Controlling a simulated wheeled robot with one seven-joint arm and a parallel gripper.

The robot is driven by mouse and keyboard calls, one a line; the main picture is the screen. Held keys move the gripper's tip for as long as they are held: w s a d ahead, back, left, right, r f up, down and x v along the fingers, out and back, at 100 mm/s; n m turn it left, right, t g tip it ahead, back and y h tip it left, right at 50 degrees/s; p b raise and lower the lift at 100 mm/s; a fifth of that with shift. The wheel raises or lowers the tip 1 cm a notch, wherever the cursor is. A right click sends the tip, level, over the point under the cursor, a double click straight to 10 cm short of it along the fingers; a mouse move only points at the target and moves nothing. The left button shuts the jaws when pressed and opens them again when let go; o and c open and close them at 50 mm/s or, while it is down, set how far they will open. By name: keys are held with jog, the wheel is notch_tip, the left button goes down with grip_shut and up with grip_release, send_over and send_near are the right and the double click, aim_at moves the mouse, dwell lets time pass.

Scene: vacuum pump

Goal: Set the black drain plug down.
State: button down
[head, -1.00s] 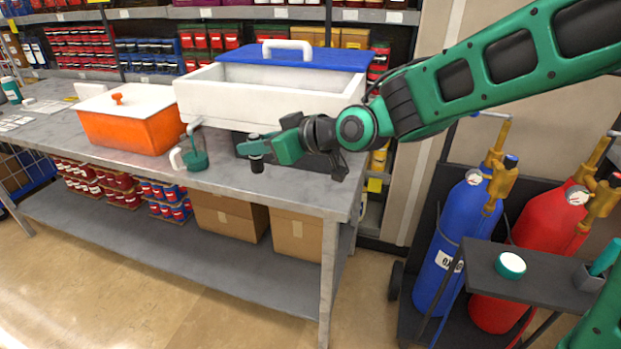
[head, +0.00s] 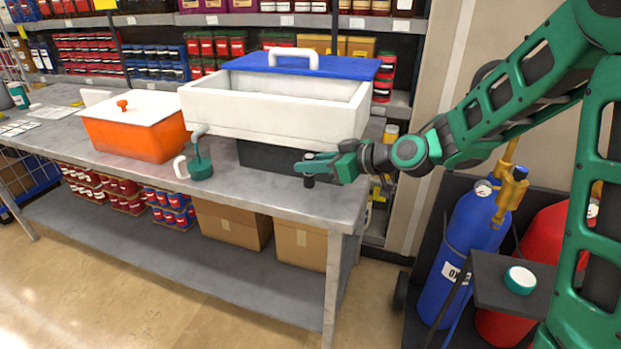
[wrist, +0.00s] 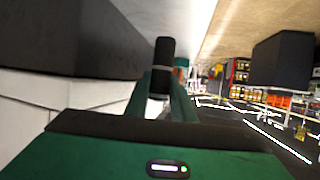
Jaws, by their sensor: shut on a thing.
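My gripper (head: 312,166) is shut on the black drain plug (head: 309,181), which hangs down from the fingertips. The plug also shows as a dark cylinder between the fingers in the wrist view (wrist: 163,65). In the head view the plug is over the front right part of the grey workbench (head: 262,193), in front of the dark base (head: 262,158) under the white tub. I cannot tell whether the plug's lower end touches the bench top.
The open white tub (head: 270,124), with a blue lid (head: 325,66) behind it, stands close behind my gripper. A teal and white pump-like item (head: 200,168) and an orange box (head: 137,140) are to the left. Gas cylinders (head: 465,240) stand right of the bench. The bench front between is clear.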

aim_at(314, 177)
jog(key=shift+f, duration=2)
jog(key=c, duration=1.5)
grip_release()
jog(key=shift+f, duration=0.1)
jog(key=v, duration=1.2)
